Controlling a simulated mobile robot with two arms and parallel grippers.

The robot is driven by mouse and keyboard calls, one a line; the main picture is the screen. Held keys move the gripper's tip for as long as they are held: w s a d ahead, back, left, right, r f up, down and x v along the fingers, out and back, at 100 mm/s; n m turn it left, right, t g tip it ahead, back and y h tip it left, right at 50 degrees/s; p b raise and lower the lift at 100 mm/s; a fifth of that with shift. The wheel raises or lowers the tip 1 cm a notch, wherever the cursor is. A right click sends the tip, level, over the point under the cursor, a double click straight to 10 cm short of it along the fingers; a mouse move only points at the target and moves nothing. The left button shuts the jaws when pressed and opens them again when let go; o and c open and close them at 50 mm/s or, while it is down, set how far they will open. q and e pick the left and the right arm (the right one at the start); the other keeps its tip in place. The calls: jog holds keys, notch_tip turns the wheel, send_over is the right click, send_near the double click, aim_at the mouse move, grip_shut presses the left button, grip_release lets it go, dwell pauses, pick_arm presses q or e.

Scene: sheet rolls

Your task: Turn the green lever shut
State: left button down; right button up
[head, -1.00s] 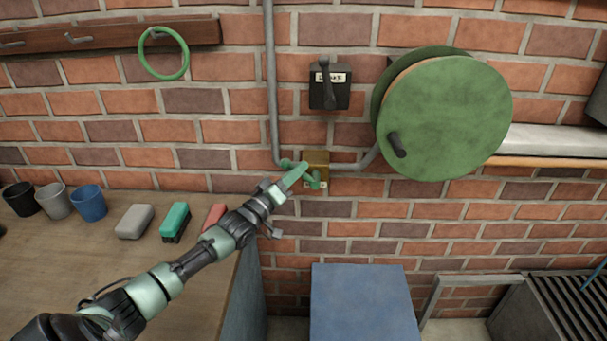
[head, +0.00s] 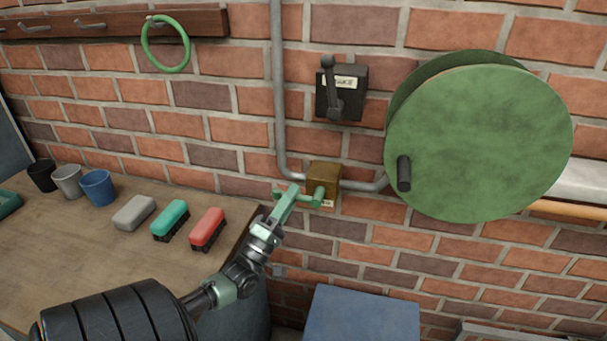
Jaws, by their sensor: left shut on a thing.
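The green lever (head: 310,200) sticks out from the front of a brass valve box (head: 323,176) on the brick wall. It reaches out to the left of its hub, roughly level in the picture. My left gripper (head: 288,197) comes up from below and is shut on the lever's left part. The fingers are green like the lever and cover some of it, so its exact outline is hard to tell. A small label below the box is partly hidden. My right gripper is out of view.
A grey pipe (head: 279,90) runs down to the valve box. A black switch box (head: 342,92) is above it, and a large green reel (head: 485,145) is to the right. Brushes and cups stand on the wooden bench (head: 75,235) at left. A blue box (head: 360,318) stands below.

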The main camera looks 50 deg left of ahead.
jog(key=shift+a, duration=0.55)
pick_arm(q)
jog(key=c, duration=1.4)
grip_release()
jog(key=shift+o, duration=0.2)
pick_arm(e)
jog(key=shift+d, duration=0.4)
